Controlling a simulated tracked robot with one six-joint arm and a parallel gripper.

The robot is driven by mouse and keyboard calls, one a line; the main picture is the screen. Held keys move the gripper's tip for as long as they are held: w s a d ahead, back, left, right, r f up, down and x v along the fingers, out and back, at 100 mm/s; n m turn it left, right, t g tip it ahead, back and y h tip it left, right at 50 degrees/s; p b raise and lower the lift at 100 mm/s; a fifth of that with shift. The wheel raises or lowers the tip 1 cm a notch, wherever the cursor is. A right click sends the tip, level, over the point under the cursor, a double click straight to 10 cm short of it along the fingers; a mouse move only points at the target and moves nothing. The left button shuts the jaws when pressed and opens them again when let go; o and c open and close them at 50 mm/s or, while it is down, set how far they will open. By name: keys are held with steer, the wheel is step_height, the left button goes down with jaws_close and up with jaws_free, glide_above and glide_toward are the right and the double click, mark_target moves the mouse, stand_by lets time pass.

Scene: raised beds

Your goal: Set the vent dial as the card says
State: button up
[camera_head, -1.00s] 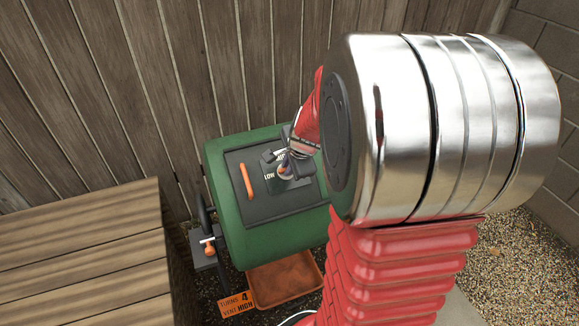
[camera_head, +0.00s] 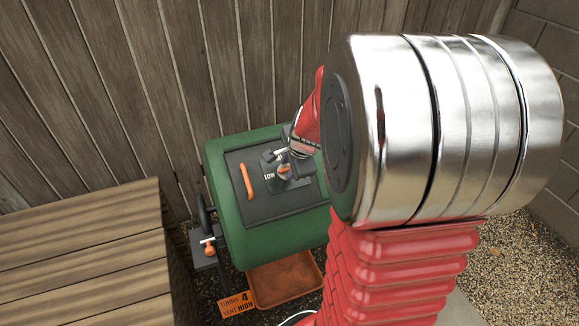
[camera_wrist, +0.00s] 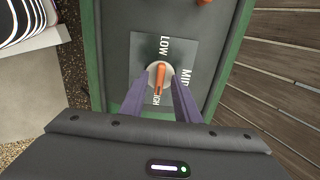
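The vent dial (camera_wrist: 158,76) is a pale round knob with an orange bar, on a grey plate marked LOW, MID and HIGH. Its dark-marked bar end lies toward the HIGH lettering, which is partly hidden; LOW is at the opposite end. My gripper (camera_wrist: 159,80) is open, its purple fingers on either side of the dial with gaps beside the bar. In the head view my gripper (camera_head: 285,165) is over the dial on the green drum (camera_head: 235,228). The orange card (camera_head: 238,303) below reads TURNS 4, VENT HIGH.
An orange handle (camera_head: 246,181) is on the drum's dark panel, left of the dial. A crank (camera_head: 209,246) is at the drum's left end. An orange tray (camera_head: 288,282) lies below. A slatted wooden box (camera_head: 85,255) stands left, and a wooden fence (camera_head: 130,90) is behind.

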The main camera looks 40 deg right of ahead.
steer(key=v, duration=1.3)
steer(key=shift+s+r, duration=0.2)
steer(key=shift+r, duration=0.05)
steer(key=s+a+n, duration=0.5)
steer(key=a+n, duration=0.5)
steer(key=s+a+n+y, duration=0.1)
steer(key=s+a+n, duration=0.5)
steer(key=a+n, duration=0.5)
steer(key=shift+y, duration=0.3)
steer(key=shift+a+r, duration=0.1)
steer(key=shift+r, duration=0.05)
steer(key=shift+c, duration=0.5)
